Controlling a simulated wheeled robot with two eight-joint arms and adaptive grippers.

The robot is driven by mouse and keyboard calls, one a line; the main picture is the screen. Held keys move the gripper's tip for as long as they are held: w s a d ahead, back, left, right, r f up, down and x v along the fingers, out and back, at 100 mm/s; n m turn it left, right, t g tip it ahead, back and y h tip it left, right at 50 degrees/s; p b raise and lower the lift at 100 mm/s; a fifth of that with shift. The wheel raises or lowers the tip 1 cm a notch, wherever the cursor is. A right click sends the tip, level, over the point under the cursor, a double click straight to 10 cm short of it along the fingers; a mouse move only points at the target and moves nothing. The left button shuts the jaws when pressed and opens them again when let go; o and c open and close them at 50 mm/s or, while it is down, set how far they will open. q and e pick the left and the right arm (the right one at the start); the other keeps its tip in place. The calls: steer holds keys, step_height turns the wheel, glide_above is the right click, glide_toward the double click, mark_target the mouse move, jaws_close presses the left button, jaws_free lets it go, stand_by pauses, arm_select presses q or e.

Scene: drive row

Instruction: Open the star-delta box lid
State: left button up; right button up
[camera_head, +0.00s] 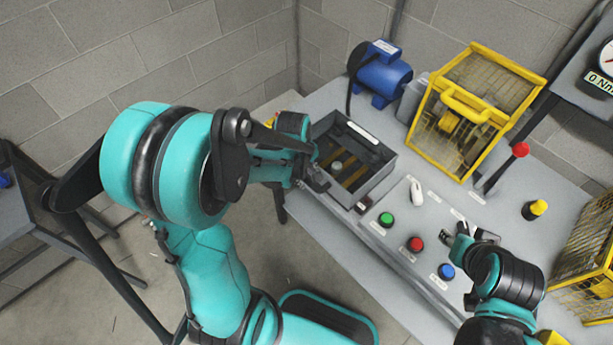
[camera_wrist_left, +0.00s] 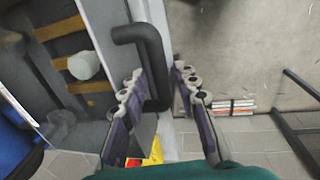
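The star-delta box (camera_head: 383,178) is a dark grey box on the left part of the bench. Its inside shows brass-coloured bars and a white cylinder, also seen in the left wrist view (camera_wrist_left: 84,65). I cannot tell whether a clear lid covers it. A black bent handle (camera_wrist_left: 150,55) shows at the box's edge in the left wrist view. My left gripper (camera_head: 318,180) is at the box's left edge. Its fingers (camera_wrist_left: 160,108) are apart, with the handle's end between them. My right gripper (camera_head: 468,238) is over the panel's right part; its fingers are unclear.
Green (camera_head: 386,219), red (camera_head: 415,244) and blue (camera_head: 446,271) buttons line the panel's front. A blue motor (camera_head: 382,75) and a yellow guard cage (camera_head: 475,107) stand behind. A red-knobbed lever (camera_head: 520,149) and a yellow knob (camera_head: 538,208) are at right.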

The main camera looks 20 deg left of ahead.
arm_select(q)
jaws_close()
steer(key=shift+r, duration=0.1)
